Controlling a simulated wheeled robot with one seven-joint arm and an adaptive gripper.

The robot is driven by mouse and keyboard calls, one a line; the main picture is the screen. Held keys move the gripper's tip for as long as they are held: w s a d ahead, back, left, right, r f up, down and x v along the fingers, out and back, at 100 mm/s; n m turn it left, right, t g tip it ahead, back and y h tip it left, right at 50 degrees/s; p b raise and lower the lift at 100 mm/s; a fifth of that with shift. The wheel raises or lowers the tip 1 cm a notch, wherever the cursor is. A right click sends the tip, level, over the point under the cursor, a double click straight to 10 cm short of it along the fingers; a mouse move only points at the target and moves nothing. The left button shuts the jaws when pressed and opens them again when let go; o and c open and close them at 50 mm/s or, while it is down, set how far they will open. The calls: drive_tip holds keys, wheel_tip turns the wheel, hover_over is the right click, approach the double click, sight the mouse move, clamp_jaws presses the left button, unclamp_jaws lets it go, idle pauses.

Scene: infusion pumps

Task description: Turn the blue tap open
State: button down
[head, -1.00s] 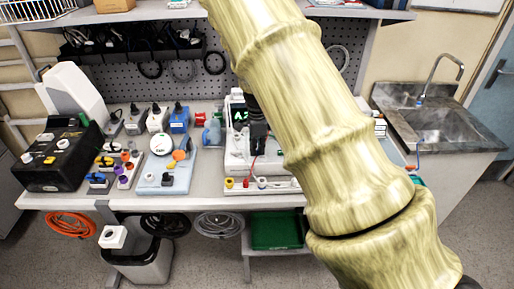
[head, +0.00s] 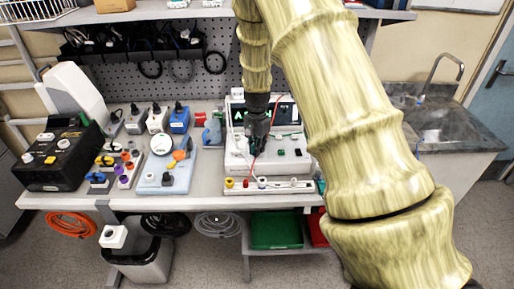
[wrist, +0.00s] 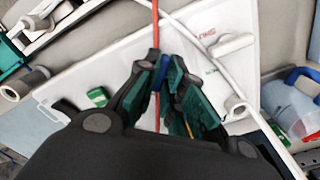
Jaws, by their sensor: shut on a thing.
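The blue tap (wrist: 163,68) is a small blue piece on a thin red line (wrist: 157,20) in the wrist view. My gripper (wrist: 165,70) has green finger pads, which are closed around the tap from both sides. The pads hide part of the tap, so the way its handle points is unclear. In the head view my gripper (head: 258,146) is over the front of the white pump unit (head: 235,160), and the tap cannot be made out there. The red line also shows in the head view (head: 251,172), running down past my gripper.
A jug with a blue handle (wrist: 290,105) stands at the right in the wrist view. A strip with coloured knobs (head: 275,187) lies along the bench front. A light blue unit with a dial (head: 165,172) stands to the left. A sink (head: 440,125) is at the right.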

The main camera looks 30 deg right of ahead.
idle(0.4)
drive_tip(key=c, duration=1.5)
unclamp_jaws()
drive_tip(key=shift+c, duration=0.2)
drive_tip(key=shift+r, duration=0.1)
wheel_tip(320, 180, up, 12)
